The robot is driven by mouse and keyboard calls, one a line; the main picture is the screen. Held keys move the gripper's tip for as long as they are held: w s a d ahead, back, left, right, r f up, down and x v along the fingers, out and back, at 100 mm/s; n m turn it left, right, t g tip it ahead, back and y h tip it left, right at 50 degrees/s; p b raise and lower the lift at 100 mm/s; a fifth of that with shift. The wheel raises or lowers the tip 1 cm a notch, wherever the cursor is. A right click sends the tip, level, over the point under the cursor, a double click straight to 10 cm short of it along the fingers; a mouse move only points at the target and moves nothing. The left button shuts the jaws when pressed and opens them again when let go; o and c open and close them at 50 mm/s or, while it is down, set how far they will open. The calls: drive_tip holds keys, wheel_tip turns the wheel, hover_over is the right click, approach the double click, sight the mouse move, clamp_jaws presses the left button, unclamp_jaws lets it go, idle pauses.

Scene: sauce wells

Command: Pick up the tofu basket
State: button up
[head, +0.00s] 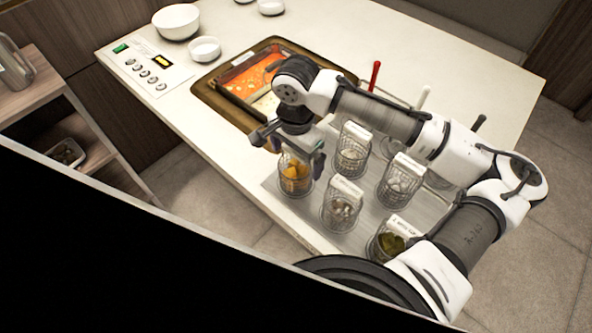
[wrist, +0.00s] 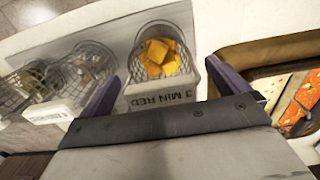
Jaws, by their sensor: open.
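The basket of orange-yellow cubes, which looks like the tofu basket (head: 295,181), is a wire basket at the left corner of the metal tray in the head view. In the wrist view the tofu basket (wrist: 163,56) has a white label block reading "3 MIN RED" on its near side. My gripper (head: 291,150) is open above this basket. In the wrist view its two purple fingers (wrist: 163,70) stand on either side of the label block, with nothing clamped. Whether a finger touches the block I cannot tell. The arm hides part of the basket's top in the head view.
Other wire baskets stand close by: one behind (head: 352,160), one beside it (head: 342,212), one to the right (head: 400,185) and one with green food (head: 388,243). A brown-rimmed pot (head: 208,97) with red and pale broth lies behind. White bowls (head: 176,22) stand farther back.

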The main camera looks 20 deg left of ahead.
drive_tip(key=shift+f, duration=0.25)
drive_tip(key=c, duration=1.1)
drive_tip(key=shift+r, duration=0.1)
wheel_tip(320, 180, up, 20)
drive_tip(key=shift+b, duration=0.55)
